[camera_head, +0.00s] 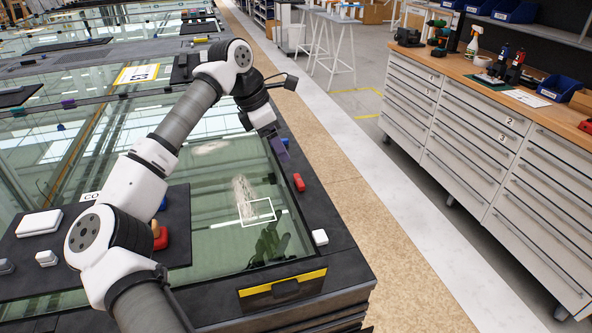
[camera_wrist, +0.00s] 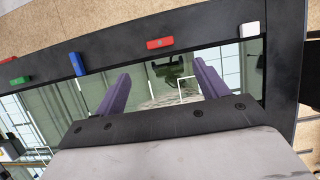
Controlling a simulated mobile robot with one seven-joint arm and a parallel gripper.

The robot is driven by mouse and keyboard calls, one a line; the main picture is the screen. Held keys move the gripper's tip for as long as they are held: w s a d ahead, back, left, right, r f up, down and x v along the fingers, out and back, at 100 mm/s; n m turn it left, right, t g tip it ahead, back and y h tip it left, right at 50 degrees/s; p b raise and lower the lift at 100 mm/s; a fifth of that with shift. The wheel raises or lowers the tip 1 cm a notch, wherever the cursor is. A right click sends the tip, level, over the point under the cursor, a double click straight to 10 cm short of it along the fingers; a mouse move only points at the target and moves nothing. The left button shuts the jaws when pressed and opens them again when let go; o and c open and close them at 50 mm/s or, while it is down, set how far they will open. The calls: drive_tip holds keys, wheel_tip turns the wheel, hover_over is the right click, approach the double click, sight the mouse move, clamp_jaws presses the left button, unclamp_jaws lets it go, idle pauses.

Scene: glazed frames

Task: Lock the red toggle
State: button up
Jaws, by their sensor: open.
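The red toggle (camera_head: 299,182) is a small red block on the dark right-hand border of the glazed frame (camera_head: 345,262). In the wrist view the red toggle (camera_wrist: 160,43) lies on the dark border strip, beyond my fingertips and roughly between them. My gripper (camera_head: 281,148) is above the frame's border, a little farther back than the red toggle in the head view. In the wrist view my gripper (camera_wrist: 163,82) has its two purple fingers spread wide, with nothing between them. The fingers look apart from the toggle; their exact height above the glass is unclear.
A white block (camera_wrist: 249,30) sits right of the red toggle on the same border; a blue block (camera_wrist: 76,64) and a green block (camera_wrist: 19,80) sit left. A dark panel (camera_head: 180,225) with several small items lies near my arm. Drawer cabinets (camera_head: 480,150) stand across the clear walkway.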

sight(298, 180)
drive_tip(key=p+x, duration=0.3)
drive_tip(key=x, duration=0.9)
drive_tip(key=shift+d, duration=0.1)
drive_tip(key=c, duration=1)
